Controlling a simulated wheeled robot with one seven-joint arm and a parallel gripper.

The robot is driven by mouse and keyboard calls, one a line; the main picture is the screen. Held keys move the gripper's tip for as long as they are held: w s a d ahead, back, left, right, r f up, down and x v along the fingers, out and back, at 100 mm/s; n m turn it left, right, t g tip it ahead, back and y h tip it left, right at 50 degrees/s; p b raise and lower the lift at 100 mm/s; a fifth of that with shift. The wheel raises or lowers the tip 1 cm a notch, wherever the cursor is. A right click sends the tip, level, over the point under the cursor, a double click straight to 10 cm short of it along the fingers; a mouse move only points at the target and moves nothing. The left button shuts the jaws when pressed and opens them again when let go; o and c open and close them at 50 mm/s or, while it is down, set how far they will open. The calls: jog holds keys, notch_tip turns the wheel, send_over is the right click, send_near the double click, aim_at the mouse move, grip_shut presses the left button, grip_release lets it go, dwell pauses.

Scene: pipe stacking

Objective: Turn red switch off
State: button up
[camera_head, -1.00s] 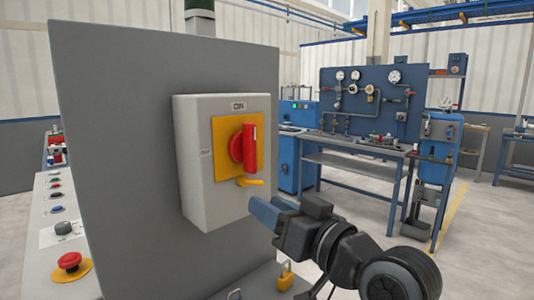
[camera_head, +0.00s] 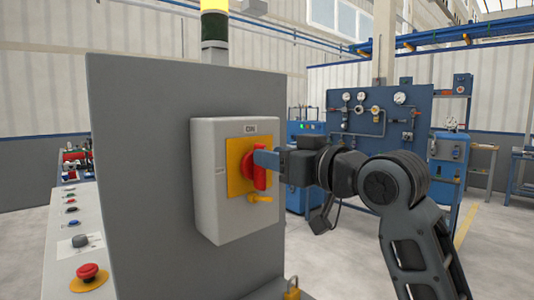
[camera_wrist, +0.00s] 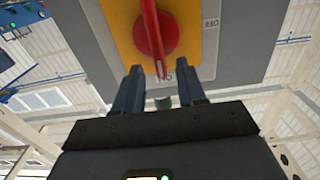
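The red switch (camera_head: 260,178) sits on a yellow plate (camera_head: 236,165) on a grey-white box. Its handle stands upright, pointing toward the "ON" label (camera_head: 251,129). My gripper (camera_head: 262,158) is at the upper part of the handle, coming from the right, and its fingers hide part of it. In the wrist view the two blue fingers (camera_wrist: 160,80) are spread apart. The red handle (camera_wrist: 153,35) lies ahead of the gap between them, its end close to fingertip level. I cannot tell whether a finger touches it.
A red emergency button (camera_head: 88,272) and several smaller buttons are on the panel at the left. A beacon (camera_head: 215,27) stands atop the grey cabinet (camera_head: 150,170). A blue gauge bench (camera_head: 380,120) stands behind.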

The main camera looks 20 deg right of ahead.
jog(key=shift+x, duration=1.4)
jog(key=shift+s, duration=0.1)
jog(key=shift+c, duration=0.4)
grip_shut()
